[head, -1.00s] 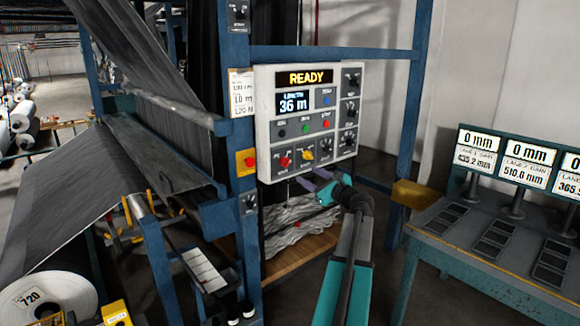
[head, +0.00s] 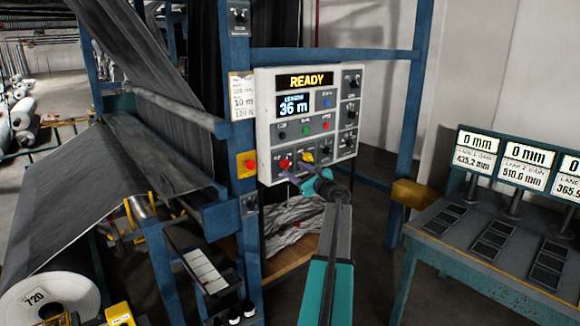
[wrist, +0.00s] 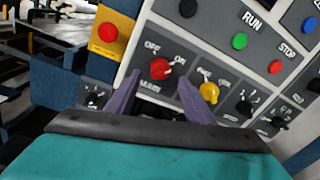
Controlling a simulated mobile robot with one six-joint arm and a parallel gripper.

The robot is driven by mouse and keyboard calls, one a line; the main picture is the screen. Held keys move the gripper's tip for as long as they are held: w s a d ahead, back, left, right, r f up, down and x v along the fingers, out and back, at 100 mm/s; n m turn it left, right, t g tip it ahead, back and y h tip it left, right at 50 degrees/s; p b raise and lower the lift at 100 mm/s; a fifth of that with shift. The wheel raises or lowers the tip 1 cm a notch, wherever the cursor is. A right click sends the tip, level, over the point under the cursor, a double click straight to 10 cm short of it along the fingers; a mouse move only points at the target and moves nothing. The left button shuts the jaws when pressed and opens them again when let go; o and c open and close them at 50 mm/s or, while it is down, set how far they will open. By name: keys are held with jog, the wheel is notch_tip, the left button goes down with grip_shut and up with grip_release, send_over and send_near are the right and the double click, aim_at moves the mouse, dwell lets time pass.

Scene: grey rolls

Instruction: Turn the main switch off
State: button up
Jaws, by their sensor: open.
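The main switch is a red rotary knob (wrist: 160,69) marked OFF, ON and MAIN, low on the grey control panel (head: 262,120). In the head view the red knob (head: 285,164) sits at the panel's lower left. In the wrist view its light mark appears turned towards ON. My gripper (wrist: 159,78) is open. Its two purple fingers stand left and right of the knob in the picture, with the knob showing between the tips; I cannot tell whether they touch it. In the head view my gripper (head: 297,175) is at the panel's lower edge.
A yellow knob (wrist: 209,93) is close to the right finger. A red button on a yellow box (wrist: 108,32) is at the left. Green (wrist: 240,41) and red (wrist: 276,67) buttons sit above. A blue post (head: 243,200) stands left of the panel.

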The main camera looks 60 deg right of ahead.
aim_at(288, 167)
jog(key=shift+p+x, duration=0.6)
jog(key=shift+x, duration=1.6)
jog(key=shift+c, duration=0.2)
jog(key=shift+f, duration=0.1)
jog(key=c, duration=0.9)
